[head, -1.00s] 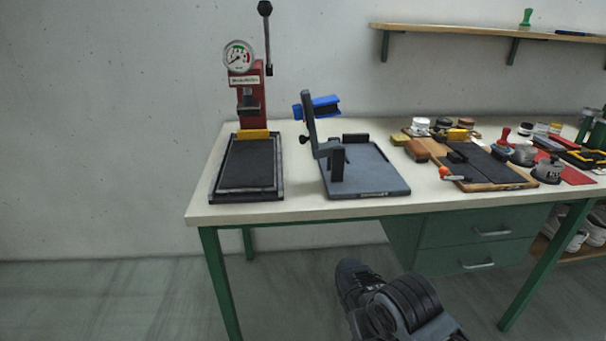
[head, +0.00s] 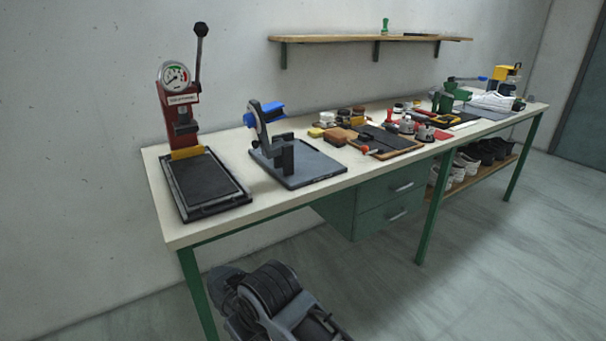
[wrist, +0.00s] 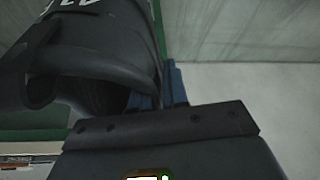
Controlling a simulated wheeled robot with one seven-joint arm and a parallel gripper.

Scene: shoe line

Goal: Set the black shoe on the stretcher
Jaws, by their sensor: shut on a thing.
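My gripper (wrist: 160,95) shows in the wrist view with its two blue-grey fingertips close together. It is shut on the black shoe (wrist: 105,55), a large dark curved shape with white marks that fills the upper left; much of it is cut off by the frame. In the head view I cannot make out the shoe or fingertips. A grey flat base with a dark upright and a raised blue clamp (head: 300,165), which looks like the stretcher, stands on the bench towards its left end. No shoe is on it.
The bench (head: 230,220) carries a red press with a gauge (head: 180,110) on the left, tins and brushes mid-bench, and a green tool with a blue lever (head: 447,97) farther right. White and black shoes (head: 490,150) sit on the low shelf. The floor before the bench is clear.

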